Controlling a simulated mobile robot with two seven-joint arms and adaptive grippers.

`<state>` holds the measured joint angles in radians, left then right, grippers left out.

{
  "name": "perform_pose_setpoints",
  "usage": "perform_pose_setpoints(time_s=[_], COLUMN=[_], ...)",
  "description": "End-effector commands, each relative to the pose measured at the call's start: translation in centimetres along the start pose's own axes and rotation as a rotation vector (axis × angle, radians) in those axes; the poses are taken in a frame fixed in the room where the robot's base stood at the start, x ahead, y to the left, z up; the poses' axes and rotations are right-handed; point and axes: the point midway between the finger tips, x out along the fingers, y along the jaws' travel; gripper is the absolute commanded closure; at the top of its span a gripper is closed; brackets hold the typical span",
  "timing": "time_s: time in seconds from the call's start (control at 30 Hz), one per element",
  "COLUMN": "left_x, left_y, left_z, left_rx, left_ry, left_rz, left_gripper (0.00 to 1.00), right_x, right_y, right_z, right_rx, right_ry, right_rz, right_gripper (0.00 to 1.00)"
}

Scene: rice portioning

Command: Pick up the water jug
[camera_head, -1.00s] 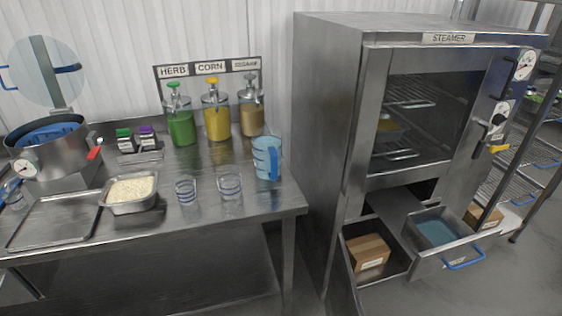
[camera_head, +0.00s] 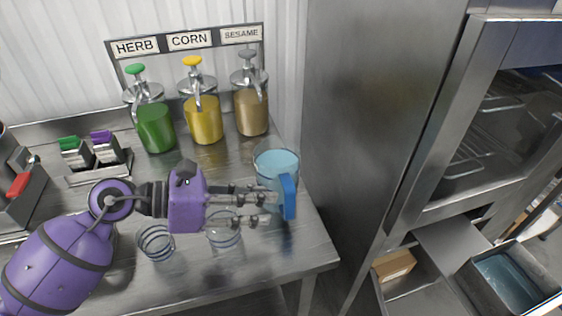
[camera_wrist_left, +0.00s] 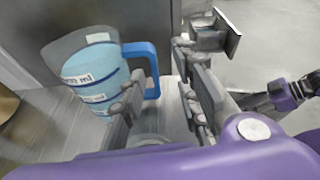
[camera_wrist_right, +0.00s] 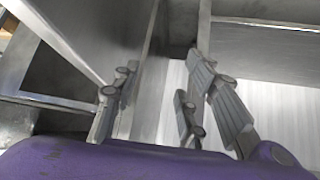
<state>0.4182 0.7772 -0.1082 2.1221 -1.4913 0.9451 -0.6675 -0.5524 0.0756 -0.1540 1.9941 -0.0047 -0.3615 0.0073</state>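The water jug (camera_head: 276,163) is clear with pale blue water and a blue handle (camera_head: 289,197). It stands upright near the right end of the steel table. My left gripper (camera_head: 268,208) reaches across from the left, its fingers at the handle side of the jug. In the left wrist view the jug (camera_wrist_left: 95,78) is left of the fingers, and its handle (camera_wrist_left: 151,68) shows at the opening between the spread fingers (camera_wrist_left: 165,105). Whether they touch it is unclear. My right gripper (camera_wrist_right: 165,100) is open and empty in its wrist view.
Two clear glasses, one (camera_head: 155,241) and another (camera_head: 223,231) partly behind the left fingers, stand close by. Green (camera_head: 156,128), yellow (camera_head: 203,120) and brown (camera_head: 251,112) pump dispensers stand behind. The steamer cabinet (camera_head: 385,110) rises right of the table.

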Motion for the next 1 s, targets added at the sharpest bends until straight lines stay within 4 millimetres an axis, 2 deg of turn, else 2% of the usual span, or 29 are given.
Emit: perform_pose_setpoints(time_s=[0.1, 0.37, 0.7, 0.97, 1.0], left_x=[0.0, 2.6, 7.1, 7.4, 7.4], left_y=[0.7, 0.9, 0.9, 1.0, 1.0], left_z=[-0.3, -0.2, -0.5, -0.8, -0.8], left_rx=[0.105, 0.123, 0.119, 0.118, 0.118], left_ry=[0.076, 0.085, 0.082, 0.085, 0.085], left_rz=[0.008, 0.012, 0.013, 0.013, 0.013], left_gripper=[0.70, 0.70, 0.70, 0.70, 0.74], right_x=[-0.3, -1.2, -1.5, -1.5, -1.5], right_y=[0.1, 0.1, -0.5, -0.6, -0.6], right_z=[0.7, 1.9, 0.2, 0.4, 0.4], right_rx=[0.001, 0.004, -0.002, -0.003, -0.003], right_ry=[-0.012, -0.040, -0.025, -0.028, -0.029], right_rz=[0.002, 0.003, -0.013, -0.016, -0.016], right_gripper=[0.60, 0.60, 0.60, 0.60, 0.60])
